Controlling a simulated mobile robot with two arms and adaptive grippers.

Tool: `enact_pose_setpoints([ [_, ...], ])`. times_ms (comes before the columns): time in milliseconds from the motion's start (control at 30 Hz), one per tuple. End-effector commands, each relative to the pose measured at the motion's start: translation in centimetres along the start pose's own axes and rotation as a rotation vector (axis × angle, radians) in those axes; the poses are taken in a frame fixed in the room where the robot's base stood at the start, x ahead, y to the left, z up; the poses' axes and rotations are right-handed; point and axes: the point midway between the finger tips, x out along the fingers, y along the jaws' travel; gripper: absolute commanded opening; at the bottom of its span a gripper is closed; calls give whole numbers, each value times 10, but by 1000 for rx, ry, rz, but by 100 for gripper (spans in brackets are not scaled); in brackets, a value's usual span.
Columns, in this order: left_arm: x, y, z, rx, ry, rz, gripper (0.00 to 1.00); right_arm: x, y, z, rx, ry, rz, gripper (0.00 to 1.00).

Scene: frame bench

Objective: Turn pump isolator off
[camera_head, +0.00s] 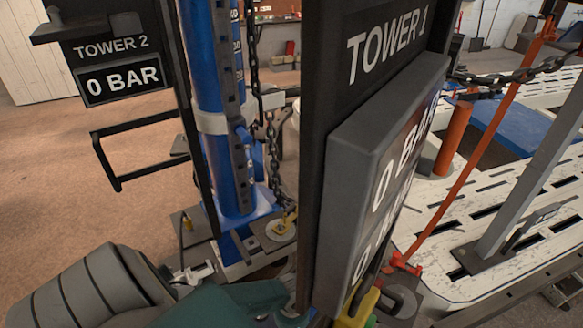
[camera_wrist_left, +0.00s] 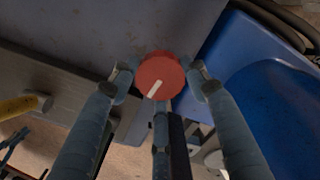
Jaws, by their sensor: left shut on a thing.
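A round red knob (camera_wrist_left: 161,69) with a white pointer line, which looks like the pump isolator, shows in the left wrist view on a grey surface. The white line slants, its lower end toward the lower left. The fingers of my left gripper (camera_wrist_left: 160,80) are closed around the knob, one on each side and one below it. In the head view my left arm comes in at the bottom left, and its gripper and the knob are hidden or cannot be made out. My right gripper is not in view.
In the head view a dark TOWER 1 panel (camera_head: 349,60) with a 0 BAR display box (camera_head: 350,170) stands close in front. A TOWER 2 panel (camera_head: 110,47) is at left. Between them are a blue column (camera_head: 222,165) and a hanging chain (camera_head: 271,150). Open floor (camera_head: 60,200) lies left.

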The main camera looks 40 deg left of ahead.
Motion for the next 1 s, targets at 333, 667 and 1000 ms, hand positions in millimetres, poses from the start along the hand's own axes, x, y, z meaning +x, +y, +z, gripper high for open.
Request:
enact_pose_setpoints([
  [333,-1,0,-2,-128,5,1,20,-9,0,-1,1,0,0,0],
  [667,-1,0,-2,-149,6,0,20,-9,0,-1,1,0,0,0],
  [1000,-1,0,-2,-148,5,0,65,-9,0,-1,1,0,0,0],
])
